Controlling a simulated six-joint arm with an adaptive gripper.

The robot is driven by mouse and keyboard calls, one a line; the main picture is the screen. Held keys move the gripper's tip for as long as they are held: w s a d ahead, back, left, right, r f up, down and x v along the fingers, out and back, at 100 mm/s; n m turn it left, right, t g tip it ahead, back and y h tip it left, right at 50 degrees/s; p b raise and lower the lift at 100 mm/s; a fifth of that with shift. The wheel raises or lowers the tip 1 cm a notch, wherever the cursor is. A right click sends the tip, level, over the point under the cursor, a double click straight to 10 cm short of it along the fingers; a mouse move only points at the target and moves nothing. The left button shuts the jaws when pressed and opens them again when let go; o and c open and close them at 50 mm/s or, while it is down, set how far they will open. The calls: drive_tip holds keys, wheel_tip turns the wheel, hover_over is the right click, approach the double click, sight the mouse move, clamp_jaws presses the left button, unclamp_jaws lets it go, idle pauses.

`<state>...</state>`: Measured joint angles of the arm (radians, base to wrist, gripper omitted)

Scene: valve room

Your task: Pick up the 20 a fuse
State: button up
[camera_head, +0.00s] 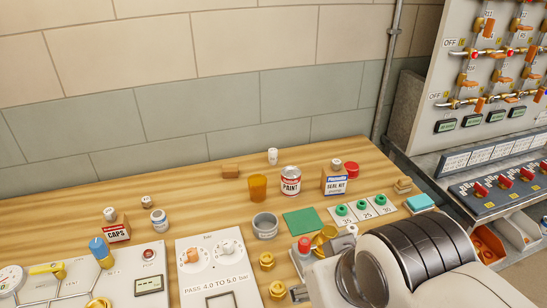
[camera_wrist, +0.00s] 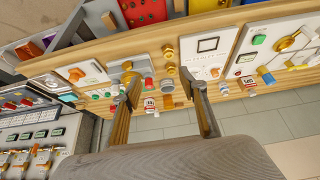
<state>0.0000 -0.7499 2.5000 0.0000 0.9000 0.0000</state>
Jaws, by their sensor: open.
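Several small white fuse-like cylinders show in the head view, and I cannot read which is marked 20 A. One stands (camera_head: 272,156) at the back near the wall. One is at the seal kit box (camera_head: 334,181), at its top (camera_head: 336,164). One is by the caps box (camera_head: 116,232), at its top (camera_head: 110,214), and another (camera_head: 146,201) is to its right. In the wrist view my gripper (camera_wrist: 166,98) is open, fingers wide apart, with nothing held between them. It is above the bench edge. My arm hides the bench's front right in the head view.
A paint can (camera_head: 291,181), orange cup (camera_head: 258,188), grey pot (camera_head: 265,225) and green mat (camera_head: 300,222) crowd the wooden bench (camera_head: 205,208). Panels with knobs and valves line the front. A control panel (camera_head: 490,70) stands at right. Some bare wood lies at the back left.

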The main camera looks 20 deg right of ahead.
drive_tip(key=w+a+r+t+y, duration=0.1)
drive_tip(key=w+a+r+t, duration=0.2)
drive_tip(key=w, duration=0.8)
drive_tip(key=w+a+r+y, duration=0.1)
drive_tip(key=w+a+r, duration=0.25)
drive_tip(key=w, duration=0.65)
drive_tip(key=w+r+m+t+h, duration=0.15)
drive_tip(key=w+t, duration=0.25)
drive_tip(key=w, duration=1.5)
drive_tip(key=w+d+f+m+h, duration=0.2)
drive_tip(key=w+d+f+m, duration=0.15)
drive_tip(key=w, duration=0.55)
drive_tip(key=w+d+f+m+h, duration=0.1)
drive_tip(key=w+d+f+h, duration=0.1)
drive_tip(key=f, duration=0.4)
drive_tip(key=w+d+f+m+g+h, duration=0.1)
drive_tip(key=w+d+f+h, duration=0.1)
drive_tip(key=f, duration=0.4)
drive_tip(key=w+d+f+m+g+h, duration=0.1)
drive_tip(key=w+d+f+h, duration=0.1)
drive_tip(key=d+f, duration=0.3)
drive_tip(key=shift+w+f+h, duration=0.2)
drive_tip(key=shift+f+h, duration=0.45)
drive_tip(key=shift+f, duration=0.25)
drive_tip(key=shift+s+d+f, duration=0.1)
drive_tip(key=shift+d+f, duration=0.05)
drive_tip(key=shift+f, duration=0.25)
